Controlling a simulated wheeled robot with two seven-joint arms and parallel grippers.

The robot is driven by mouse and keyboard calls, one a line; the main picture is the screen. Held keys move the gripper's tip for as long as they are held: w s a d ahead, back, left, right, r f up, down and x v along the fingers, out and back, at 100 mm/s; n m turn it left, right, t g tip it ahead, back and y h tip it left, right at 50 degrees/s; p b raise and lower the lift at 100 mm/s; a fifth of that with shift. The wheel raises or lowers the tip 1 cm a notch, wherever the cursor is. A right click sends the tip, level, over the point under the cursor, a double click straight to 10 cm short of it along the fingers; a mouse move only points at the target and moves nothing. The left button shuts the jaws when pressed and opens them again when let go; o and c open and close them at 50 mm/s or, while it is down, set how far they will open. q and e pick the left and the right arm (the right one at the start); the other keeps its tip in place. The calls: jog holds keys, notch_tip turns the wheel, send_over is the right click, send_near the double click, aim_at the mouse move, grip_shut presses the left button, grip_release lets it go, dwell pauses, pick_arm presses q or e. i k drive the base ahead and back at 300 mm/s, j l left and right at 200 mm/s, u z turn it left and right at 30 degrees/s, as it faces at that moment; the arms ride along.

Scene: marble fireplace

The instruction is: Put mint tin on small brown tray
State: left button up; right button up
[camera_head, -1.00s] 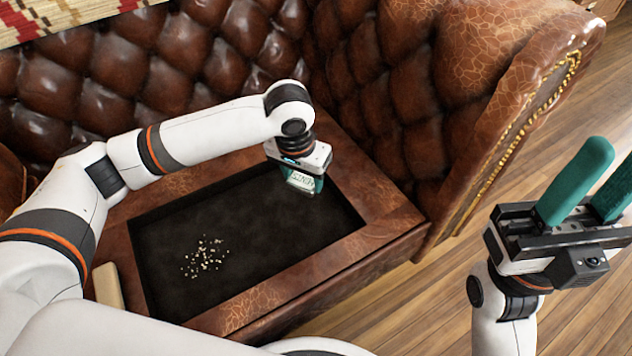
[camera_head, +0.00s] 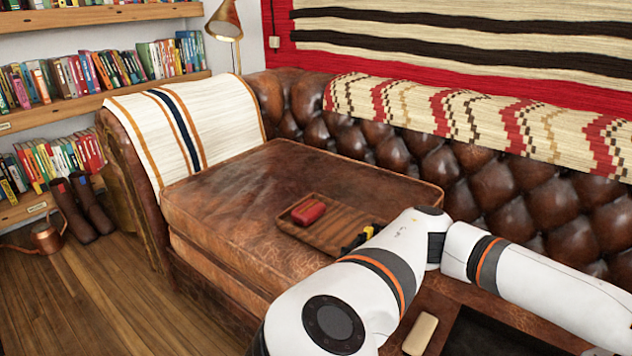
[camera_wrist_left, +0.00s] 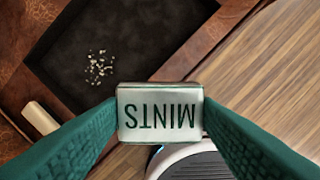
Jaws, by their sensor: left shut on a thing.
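The mint tin (camera_wrist_left: 160,112) is a silver tin with dark green "MINTS" lettering, upside down in the left wrist view. My left gripper (camera_wrist_left: 160,115) is shut on it, with a green finger against each side. The gripper and tin are outside the head view, where only my left arm shows. The small brown tray (camera_head: 336,235) lies on the leather sofa seat in the head view. A red item (camera_head: 308,212) sits in its left part. A black and yellow item (camera_head: 357,240) is at its right end, partly hidden by my arm. My right gripper is not in view.
A dark recessed panel (camera_wrist_left: 120,50) with pale crumbs lies below the tin in the wrist view. A cream block (camera_head: 420,333) lies beside it. The sofa seat (camera_head: 230,205) left of the tray is clear. The patterned backrest rises behind.

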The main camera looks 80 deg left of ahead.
aim_at(330, 226)
jog(key=k+u, duration=0.2)
jog(key=u, duration=0.25)
jog(key=k+u, duration=0.2)
jog(key=u, duration=0.2)
jog(key=k+j+u, duration=0.1)
jog(key=u, duration=0.35)
jog(key=k+j, duration=0.05)
jog(key=k, duration=0.05)
